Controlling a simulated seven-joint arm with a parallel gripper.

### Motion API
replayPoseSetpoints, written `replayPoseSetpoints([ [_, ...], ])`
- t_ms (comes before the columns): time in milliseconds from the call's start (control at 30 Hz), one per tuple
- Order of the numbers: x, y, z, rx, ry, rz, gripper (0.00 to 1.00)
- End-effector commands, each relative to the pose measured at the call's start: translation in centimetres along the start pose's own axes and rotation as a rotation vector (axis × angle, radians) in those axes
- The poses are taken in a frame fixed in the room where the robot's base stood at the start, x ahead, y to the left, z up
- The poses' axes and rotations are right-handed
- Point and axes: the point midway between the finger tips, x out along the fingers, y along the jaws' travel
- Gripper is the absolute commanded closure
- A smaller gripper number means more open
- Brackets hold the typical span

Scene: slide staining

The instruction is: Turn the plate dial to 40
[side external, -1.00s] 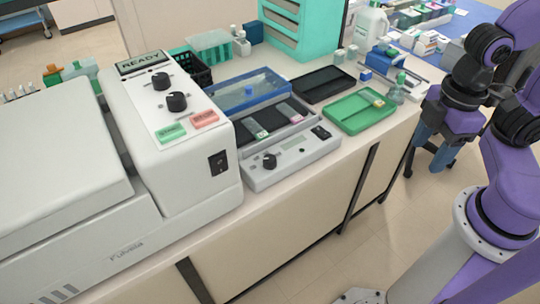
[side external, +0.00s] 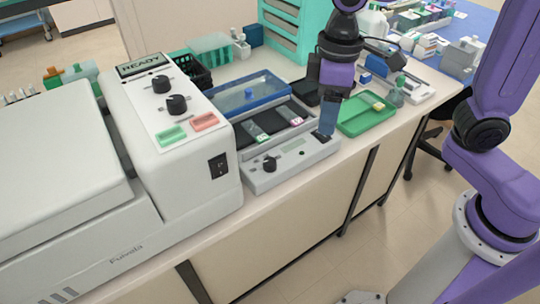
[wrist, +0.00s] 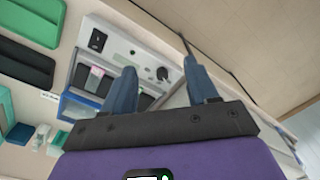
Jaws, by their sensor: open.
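The slide hot plate (side external: 292,160) is a low grey-white unit on the bench with a black dial (side external: 270,163) on its sloped front panel. In the wrist view the dial (wrist: 162,73) shows beyond and between my fingertips. The dial's setting is too small to read. Two slides, one with a green label (side external: 262,138) and one with a pink label (side external: 296,121), lie on the plate's dark surface. My gripper (side external: 329,110) is open and empty, above the right end of the plate, apart from the dial. In the wrist view its fingers (wrist: 163,82) are spread wide.
A large white machine (side external: 180,130) with two black knobs and green and red buttons stands left of the plate. A blue-rimmed clear lid (side external: 249,92) lies behind. A green tray (side external: 366,116) and a bottle (side external: 397,92) stand to the right. The bench's front edge is close.

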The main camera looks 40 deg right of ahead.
Motion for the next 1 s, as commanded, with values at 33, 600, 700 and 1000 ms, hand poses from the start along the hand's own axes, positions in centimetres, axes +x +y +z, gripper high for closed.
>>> replayPoseSetpoints([
  [33, -0.2, 0.1, -1.4, 0.021, -0.001, -0.002, 0.42],
  [600, -1.7, 1.6, -10.3, 0.211, -0.005, -0.019, 0.42],
  [700, -1.7, 1.7, -10.6, 0.219, -0.005, -0.019, 0.42],
  [1000, 1.7, 1.7, -10.4, 0.220, -0.011, -0.020, 0.42],
])
